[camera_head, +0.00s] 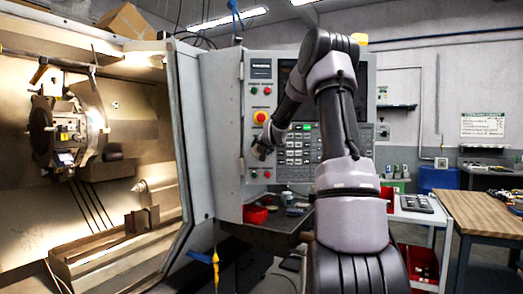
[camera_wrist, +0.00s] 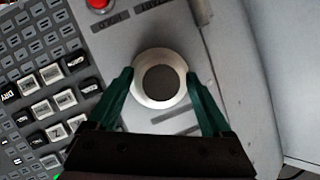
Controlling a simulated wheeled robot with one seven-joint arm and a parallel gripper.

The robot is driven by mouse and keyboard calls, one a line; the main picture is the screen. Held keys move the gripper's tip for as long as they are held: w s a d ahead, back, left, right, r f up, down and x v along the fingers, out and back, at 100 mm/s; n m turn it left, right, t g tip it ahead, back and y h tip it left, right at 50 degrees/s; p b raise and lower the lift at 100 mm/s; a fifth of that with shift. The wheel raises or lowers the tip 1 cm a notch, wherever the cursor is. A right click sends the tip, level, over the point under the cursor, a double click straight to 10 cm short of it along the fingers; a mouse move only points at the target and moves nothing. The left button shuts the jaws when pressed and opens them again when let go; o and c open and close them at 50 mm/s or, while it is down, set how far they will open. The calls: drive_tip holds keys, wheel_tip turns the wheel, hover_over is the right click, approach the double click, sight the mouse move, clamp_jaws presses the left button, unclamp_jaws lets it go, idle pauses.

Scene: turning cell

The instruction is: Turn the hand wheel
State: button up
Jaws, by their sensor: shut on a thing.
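The hand wheel (camera_wrist: 160,84) is a round knob with a pale metal rim and a dark centre on the grey control panel (camera_head: 231,150). In the wrist view it sits between the two green fingers of my gripper (camera_wrist: 159,78), with a fingertip at each side of its rim. My gripper is shut on the wheel. In the head view my gripper (camera_head: 262,151) is at the lower left of the control panel, left of the keypad. The wheel cannot be made out there behind my gripper and wrist.
A red button (camera_wrist: 99,3) sits near the wheel, and keys (camera_wrist: 50,95) lie to its left. A red emergency stop (camera_head: 260,117) is above my gripper. The open lathe (camera_head: 70,130) stands at left, a wooden table (camera_head: 490,215) at right.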

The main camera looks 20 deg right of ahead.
drive_tip(key=o, duration=1.1)
drive_tip(key=v, duration=1)
drive_tip(key=shift+s+a+r, duration=0.1)
drive_tip(key=shift+s+a, duration=0.05)
drive_tip(key=shift+s, duration=0.2)
